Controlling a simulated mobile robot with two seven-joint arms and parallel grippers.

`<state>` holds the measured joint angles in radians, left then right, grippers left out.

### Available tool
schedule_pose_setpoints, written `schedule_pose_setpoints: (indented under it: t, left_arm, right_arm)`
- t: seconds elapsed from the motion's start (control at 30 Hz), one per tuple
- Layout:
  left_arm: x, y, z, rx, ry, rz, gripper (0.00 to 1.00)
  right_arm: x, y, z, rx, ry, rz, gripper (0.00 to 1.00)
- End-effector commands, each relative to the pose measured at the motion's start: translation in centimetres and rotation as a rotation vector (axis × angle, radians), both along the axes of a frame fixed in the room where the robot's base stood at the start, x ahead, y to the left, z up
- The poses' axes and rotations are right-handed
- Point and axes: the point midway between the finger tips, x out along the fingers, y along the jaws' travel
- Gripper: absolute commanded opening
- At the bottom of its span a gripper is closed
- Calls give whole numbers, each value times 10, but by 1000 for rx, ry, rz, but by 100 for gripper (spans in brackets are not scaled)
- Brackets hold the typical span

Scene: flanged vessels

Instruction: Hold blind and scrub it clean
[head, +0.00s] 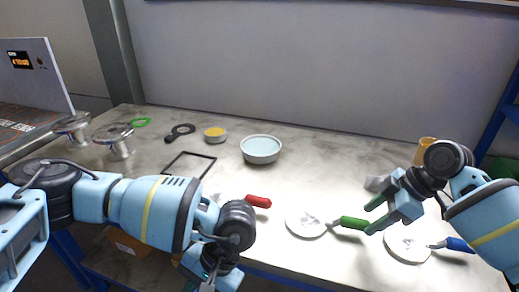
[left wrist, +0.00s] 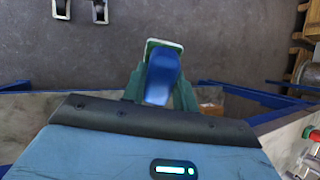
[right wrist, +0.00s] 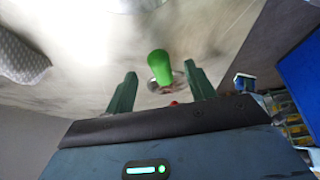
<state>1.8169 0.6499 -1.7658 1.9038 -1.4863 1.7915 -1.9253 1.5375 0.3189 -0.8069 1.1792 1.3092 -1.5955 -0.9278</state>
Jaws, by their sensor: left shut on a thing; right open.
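My left gripper (left wrist: 160,92) is shut on a blue-handled tool (left wrist: 162,72) with a pale, green-edged rectangular end, seen in the left wrist view. In the head view this tool is hidden at the bottom edge, below my left arm. My right gripper (head: 378,215) is open and empty above the table's right half. A green handle (head: 353,222) lies just left of its fingers, by a white round disc (head: 304,226). The green handle (right wrist: 159,66) shows between the open fingers in the right wrist view, apart from them. I cannot tell which object is the blind.
A red handle (head: 258,201) and a blue handle (head: 458,244) by a second white disc (head: 405,248) lie near the front edge. A bowl (head: 261,150), black square frame (head: 211,166), yellow-topped tub (head: 215,135) and flanged metal vessels (head: 116,138) stand farther back. Mid-table is fairly clear.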

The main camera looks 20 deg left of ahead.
Motion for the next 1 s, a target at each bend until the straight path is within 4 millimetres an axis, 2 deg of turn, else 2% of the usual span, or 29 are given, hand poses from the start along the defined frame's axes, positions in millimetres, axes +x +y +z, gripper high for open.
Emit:
schedule_pose_setpoints:
  t: [0.03, 0.3, 0.7, 1.0]
  left_arm:
    - [-2, 0, -11, 0, 13, 0, 10]
    - [-2, 0, -14, 0, 15, 0, 10]
    - [-3, 0, -15, 0, 17, 0, 10]
    - [-3, 0, -15, 0, 17, 0, 10]
  right_arm:
    - [0, 3, -10, 0, 2, 2, 55]
    - [0, 18, -33, 1, 0, 0, 55]
    - [0, 22, -38, 1, -1, 0, 55]
    - [0, 21, -38, 0, -1, 0, 15]
